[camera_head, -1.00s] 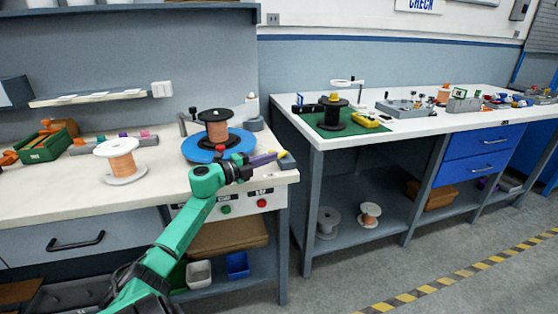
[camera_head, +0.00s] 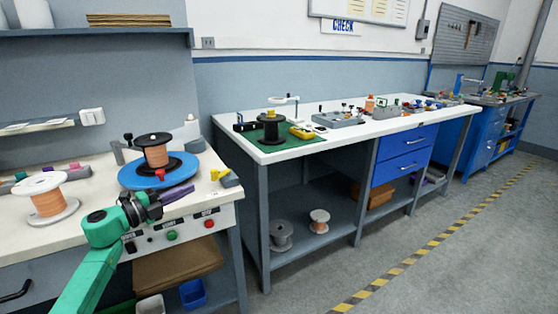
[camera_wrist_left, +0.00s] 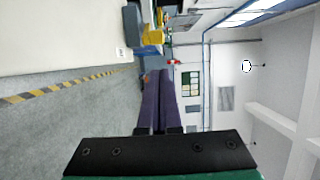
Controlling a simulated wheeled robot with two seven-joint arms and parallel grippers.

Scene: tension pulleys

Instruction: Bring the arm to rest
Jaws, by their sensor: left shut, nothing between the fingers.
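My green left arm (camera_head: 88,270) reaches in from the lower left of the head view, over the front of the near bench. Its left gripper (camera_head: 190,188) has purple fingers pressed together, pointing right, with nothing between them. The fingers also show shut in the left wrist view (camera_wrist_left: 159,72), against open floor and room. In the head view the gripper is just in front of a blue disc (camera_head: 133,180) carrying a black-flanged copper spool (camera_head: 155,152). I cannot tell its exact gap from the bench. My right gripper is in neither view.
A white spool with copper wire (camera_head: 48,200) stands on the near bench (camera_head: 88,222). A button panel (camera_head: 190,229) is on its front. A second bench (camera_head: 295,152) to the right holds a black spool (camera_head: 270,128) on a green mat. The floor (camera_head: 380,254) at right is clear.

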